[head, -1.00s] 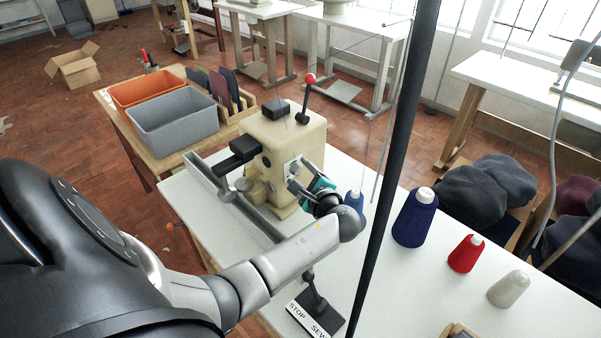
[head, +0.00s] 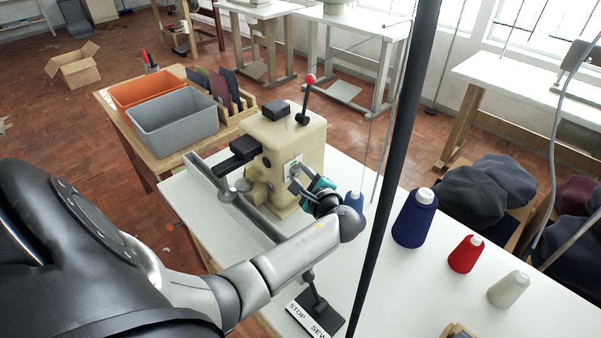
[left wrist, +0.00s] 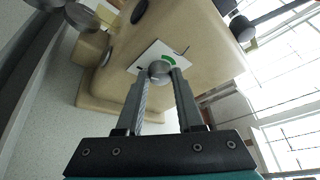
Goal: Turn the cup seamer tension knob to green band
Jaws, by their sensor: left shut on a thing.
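The cup seamer (head: 293,135) is a cream machine on the white table. Its tension knob (left wrist: 159,69) is a small grey round knob on a white plate (left wrist: 146,58) on the machine's side. A green band (left wrist: 169,59) shows on the plate just beyond the knob, and a small black mark lies to its left. My left gripper (head: 297,180) reaches the plate from the right; in the left wrist view its two fingers (left wrist: 160,77) are shut on the knob, one on each side. I cannot make out a pointer on the knob. My right gripper is not in view.
A red-tipped lever (head: 306,95) stands on top of the machine. A blue cone of thread (head: 415,218) and smaller red and white cones stand to the right. A STOP/SEW pedal plate (head: 315,312) lies below my left arm. A dark pole (head: 397,150) crosses the view.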

